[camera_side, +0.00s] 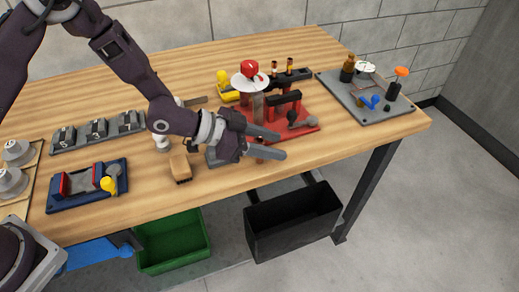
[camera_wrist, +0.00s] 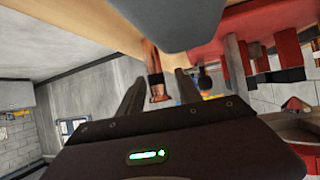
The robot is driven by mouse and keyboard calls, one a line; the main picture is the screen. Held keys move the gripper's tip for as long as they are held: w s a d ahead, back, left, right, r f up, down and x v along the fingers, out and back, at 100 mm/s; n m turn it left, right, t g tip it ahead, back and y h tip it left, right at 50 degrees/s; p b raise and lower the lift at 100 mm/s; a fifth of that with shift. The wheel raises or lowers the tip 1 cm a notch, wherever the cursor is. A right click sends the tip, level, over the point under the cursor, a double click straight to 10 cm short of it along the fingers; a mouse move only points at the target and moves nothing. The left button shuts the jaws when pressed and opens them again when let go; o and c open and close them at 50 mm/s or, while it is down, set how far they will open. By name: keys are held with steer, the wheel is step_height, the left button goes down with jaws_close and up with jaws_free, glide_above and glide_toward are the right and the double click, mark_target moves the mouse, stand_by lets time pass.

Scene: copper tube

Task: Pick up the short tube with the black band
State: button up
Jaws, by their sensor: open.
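My gripper (camera_side: 281,146) is open near the front edge of the table, its two fingers reaching right. In the wrist view my gripper (camera_wrist: 162,80) has a short copper tube (camera_wrist: 152,58) with a black band between its fingers, with a gap showing on the right side. In the side view a small reddish-brown piece of this tube (camera_side: 260,152) shows between the fingers; the rest is hidden. Two other copper tubes with dark bands, a left one (camera_side: 275,66) and a right one (camera_side: 290,63), stand on a black holder at the back.
A red base (camera_side: 307,130) with clamps lies just behind my gripper. A wooden block (camera_side: 180,167) and a blue fixture (camera_side: 88,187) stand to the left. A grey board (camera_side: 372,105) with parts is at the right. Green (camera_side: 172,241) and black (camera_side: 293,226) bins sit below the table.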

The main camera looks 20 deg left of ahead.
jaws_close()
steer(key=shift+r, duration=0.1)
